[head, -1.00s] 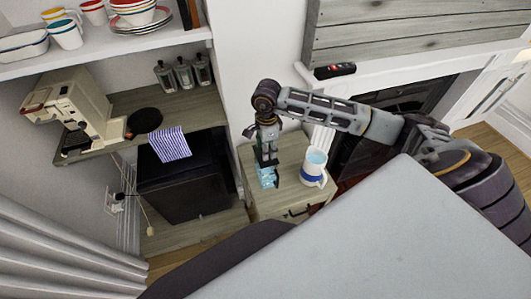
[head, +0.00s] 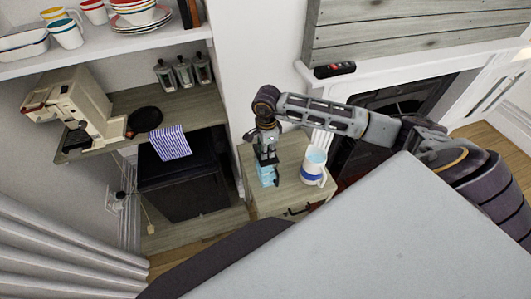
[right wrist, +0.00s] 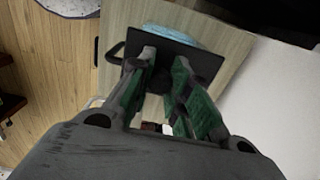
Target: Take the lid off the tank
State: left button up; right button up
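The light-blue tank (head: 267,175) stands on the small wooden side table, left of the mug. Its dark square lid (head: 266,160) is just above it under my right gripper (head: 267,153). In the right wrist view the lid (right wrist: 202,62) is a black plate, and the pale-blue tank (right wrist: 172,35) shows beyond its far edge. The fingers of my right gripper (right wrist: 163,70) close in from both sides on the dark knob of the lid. How large the gap between lid and tank is, I cannot tell. My left gripper is not in view.
A white mug with a blue band (head: 313,167) stands close right of the tank on the side table (head: 290,150). A shelf with a coffee machine (head: 85,105) and bottles is to the left. A mantel and fireplace are behind my right arm.

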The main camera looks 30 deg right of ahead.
grip_shut()
jog(key=shift+r, duration=0.1)
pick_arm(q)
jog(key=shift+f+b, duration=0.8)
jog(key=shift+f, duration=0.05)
pick_arm(e)
jog(key=shift+r, duration=4.95)
